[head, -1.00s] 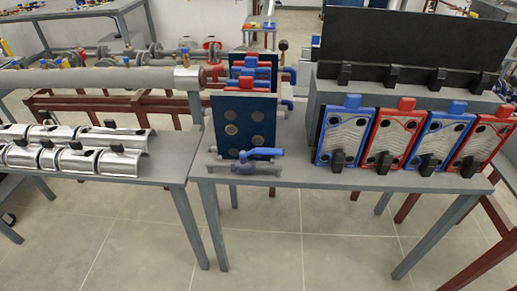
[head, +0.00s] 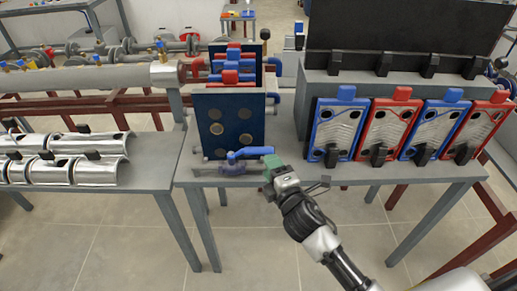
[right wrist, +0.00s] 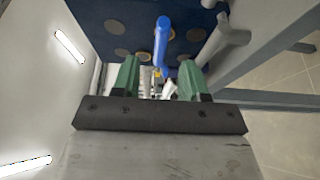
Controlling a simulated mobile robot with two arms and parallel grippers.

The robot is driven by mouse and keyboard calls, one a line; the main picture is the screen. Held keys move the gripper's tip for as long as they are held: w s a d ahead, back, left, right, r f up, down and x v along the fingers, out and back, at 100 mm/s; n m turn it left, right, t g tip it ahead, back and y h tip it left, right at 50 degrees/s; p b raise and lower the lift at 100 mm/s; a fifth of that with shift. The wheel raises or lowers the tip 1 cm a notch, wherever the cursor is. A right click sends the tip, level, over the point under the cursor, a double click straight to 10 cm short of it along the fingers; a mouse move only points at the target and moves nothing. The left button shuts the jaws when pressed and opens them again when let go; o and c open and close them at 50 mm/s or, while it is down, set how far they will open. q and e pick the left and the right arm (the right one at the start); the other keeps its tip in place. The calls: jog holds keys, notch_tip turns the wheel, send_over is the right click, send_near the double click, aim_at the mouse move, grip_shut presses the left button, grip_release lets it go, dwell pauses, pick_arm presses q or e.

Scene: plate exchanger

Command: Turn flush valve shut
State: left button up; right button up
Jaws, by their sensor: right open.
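The flush valve has a blue lever handle (head: 248,153) above a grey pipe body (head: 232,169), at the table's front edge below the dark blue end plate (head: 228,106) in the head view. The lever lies roughly level, pointing right. My right gripper (head: 268,168) has green fingers and sits at the right end of the lever. In the right wrist view the fingers (right wrist: 160,68) are apart, with the blue lever (right wrist: 161,42) lined up between and beyond them. I cannot tell whether they touch it. My left gripper is not in view.
Blue and red plates (head: 335,130) with black clips stand on the right of the table (head: 370,172). Silver half-shells (head: 85,170) lie on the left table. A pipe (head: 95,77) runs behind them. The floor in front is clear.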

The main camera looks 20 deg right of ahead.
aim_at(263, 154)
jog(key=w, duration=0.7)
jog(key=shift+w+a, duration=0.15)
jog(key=shift+a, duration=0.25)
grip_shut()
